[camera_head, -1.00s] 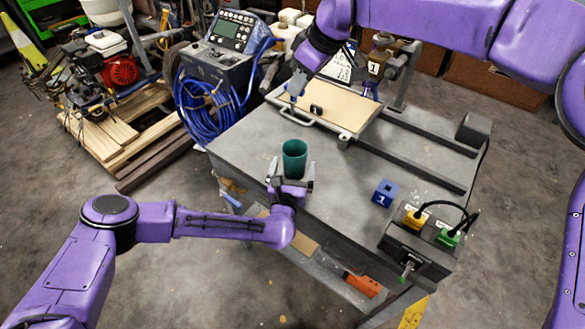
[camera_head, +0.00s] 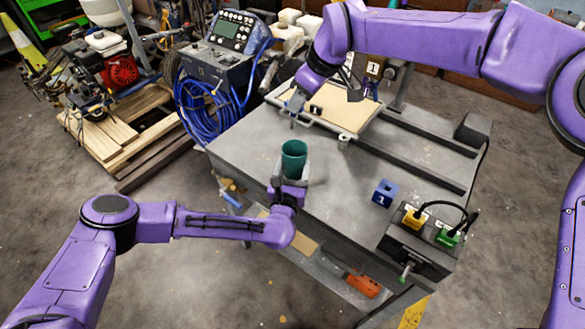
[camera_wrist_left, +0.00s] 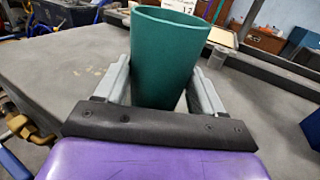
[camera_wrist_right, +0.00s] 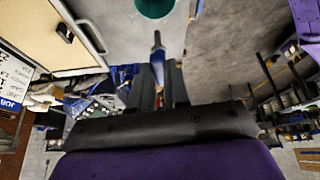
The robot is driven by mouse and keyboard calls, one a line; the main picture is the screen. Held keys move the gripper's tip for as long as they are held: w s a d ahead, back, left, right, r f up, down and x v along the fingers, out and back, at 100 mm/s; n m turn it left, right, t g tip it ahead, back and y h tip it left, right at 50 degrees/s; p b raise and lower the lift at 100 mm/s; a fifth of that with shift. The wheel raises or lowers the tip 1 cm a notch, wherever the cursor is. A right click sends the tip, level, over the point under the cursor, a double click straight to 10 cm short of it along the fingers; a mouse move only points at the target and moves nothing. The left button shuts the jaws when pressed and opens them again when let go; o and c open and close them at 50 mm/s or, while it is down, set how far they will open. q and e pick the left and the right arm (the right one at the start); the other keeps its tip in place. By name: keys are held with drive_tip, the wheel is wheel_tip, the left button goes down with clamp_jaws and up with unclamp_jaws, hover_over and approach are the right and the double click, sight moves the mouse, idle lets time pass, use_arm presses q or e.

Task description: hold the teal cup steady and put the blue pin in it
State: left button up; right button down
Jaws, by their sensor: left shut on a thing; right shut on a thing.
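The teal cup (camera_head: 293,160) stands upright near the front left edge of the grey bench. My left gripper (camera_head: 291,175) is shut around it from the front, with one finger on each side. The left wrist view shows the cup (camera_wrist_left: 167,60) between both fingers. My right gripper (camera_head: 296,103) is above the bench, behind the cup, near the tan board. In the right wrist view it is shut on the slim blue pin (camera_wrist_right: 157,45), whose far end points toward the teal cup (camera_wrist_right: 153,7). The pin is apart from the cup; its gripped end is hidden.
A tan board with a metal handle (camera_head: 345,108) lies at the back. A box with yellow and green plugs (camera_head: 420,240) is at the right front. The bench between cup and block is clear.

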wheel_tip(320, 180, down, 9)
drive_tip(key=shift+r, duration=0.15)
idle(0.9)
drive_tip(key=c, duration=1)
unclamp_jaws()
drive_tip(key=shift+r, duration=0.1)
drive_tip(key=v, duration=1.1)
drive_tip(key=shift+d+r, duration=0.15)
drive_tip(key=shift+r, duration=0.2)
